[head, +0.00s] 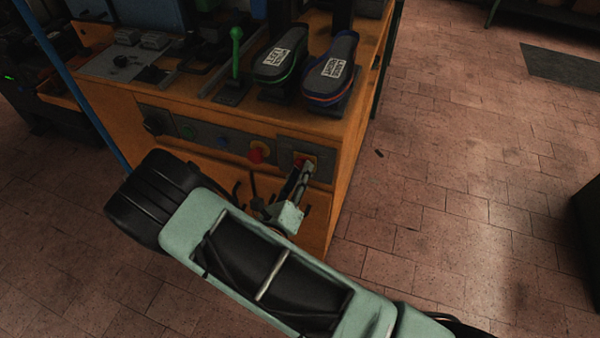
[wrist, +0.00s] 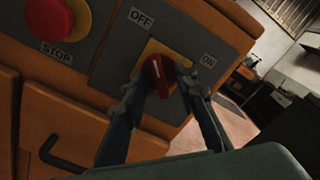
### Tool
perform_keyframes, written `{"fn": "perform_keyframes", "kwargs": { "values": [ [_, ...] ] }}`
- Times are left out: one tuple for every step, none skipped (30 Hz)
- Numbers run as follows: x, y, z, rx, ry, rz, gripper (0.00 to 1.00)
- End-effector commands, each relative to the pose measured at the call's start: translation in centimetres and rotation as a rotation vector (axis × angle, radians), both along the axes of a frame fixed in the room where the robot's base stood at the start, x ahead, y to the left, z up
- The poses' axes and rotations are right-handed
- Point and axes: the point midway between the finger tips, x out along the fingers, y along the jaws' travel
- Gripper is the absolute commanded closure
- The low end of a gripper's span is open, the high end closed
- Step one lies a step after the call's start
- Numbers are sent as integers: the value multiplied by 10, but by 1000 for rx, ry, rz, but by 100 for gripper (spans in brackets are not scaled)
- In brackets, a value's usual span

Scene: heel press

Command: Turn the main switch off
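The main switch is a red knob (wrist: 155,72) on a yellow plate, between an OFF label at its upper left and an ON label at its right. A short pale mark shows on the knob, but its exact heading is hard to read. My gripper (wrist: 160,80) has one finger at each side of the knob, with the tips close to it. I cannot tell if they press on it. In the head view the switch (head: 303,159) is partly hidden behind my gripper (head: 303,170) at the right end of the machine's front panel.
A red STOP button (wrist: 50,18) on yellow sits left of the switch; it also shows in the head view (head: 257,153). A black hook handle (wrist: 62,155) is below. Two shoe forms (head: 328,70) and a green lever (head: 236,55) stand above on the orange machine.

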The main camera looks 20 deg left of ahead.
Motion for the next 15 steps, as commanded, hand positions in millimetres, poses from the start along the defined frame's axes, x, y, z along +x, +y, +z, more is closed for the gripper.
{"fn": "perform_keyframes", "kwargs": {
  "values": [
    [0,0,0,1,0,0,73],
    [0,0,0,1,-1,-1,73],
    [0,0,0,1,-1,-1,73],
    [0,0,0,1,-1,0,73],
    [0,0,0,1,-1,1,73],
    [-2,1,0,1,-1,1,73],
    [-4,1,0,2,-1,1,73],
    [-7,1,0,2,0,1,73],
    [-12,2,0,1,0,3,73],
    [-16,3,0,1,1,4,73],
    [-21,3,0,1,0,3,73],
    [-29,3,0,0,1,4,73],
    [-36,4,0,1,1,4,73],
    [-42,5,0,1,1,4,73],
    [-51,6,0,1,1,5,73]
  ]
}}
